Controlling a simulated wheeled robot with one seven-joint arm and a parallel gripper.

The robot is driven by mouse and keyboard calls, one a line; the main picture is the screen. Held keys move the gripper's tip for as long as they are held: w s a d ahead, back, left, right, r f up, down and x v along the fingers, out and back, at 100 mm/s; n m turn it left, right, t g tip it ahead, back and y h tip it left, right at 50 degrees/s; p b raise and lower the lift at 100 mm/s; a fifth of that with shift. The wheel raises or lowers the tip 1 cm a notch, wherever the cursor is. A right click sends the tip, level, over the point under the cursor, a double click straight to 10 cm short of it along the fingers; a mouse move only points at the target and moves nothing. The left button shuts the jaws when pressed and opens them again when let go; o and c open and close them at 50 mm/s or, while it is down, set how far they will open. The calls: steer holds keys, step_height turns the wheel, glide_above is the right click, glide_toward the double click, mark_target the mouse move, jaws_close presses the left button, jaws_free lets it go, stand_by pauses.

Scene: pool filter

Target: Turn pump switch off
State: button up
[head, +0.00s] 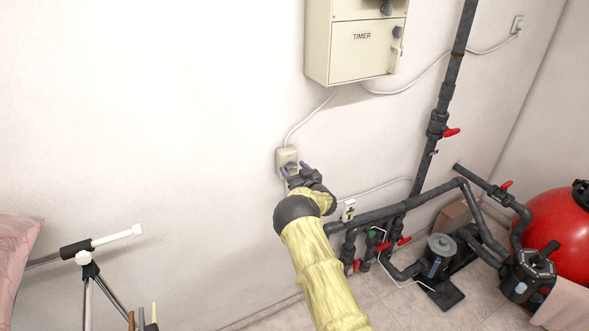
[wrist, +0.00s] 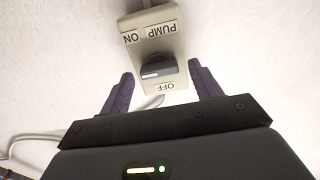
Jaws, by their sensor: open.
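The pump switch is a beige box (head: 286,157) on the white wall, below the timer box. My gripper (wrist: 160,85) is open, with one dark finger on each side of the knob and a gap on both sides. In the head view my gripper (head: 293,170) is at the switch and hides its lower part.
A timer box (head: 355,60) hangs above on the wall. Dark pipes with red valve handles (head: 451,132), a pump (head: 437,262) and a red tank (head: 560,235) stand at the right. A tripod (head: 88,270) stands at the left. The wall left of the switch is clear.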

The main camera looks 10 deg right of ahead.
steer(key=c, duration=1)
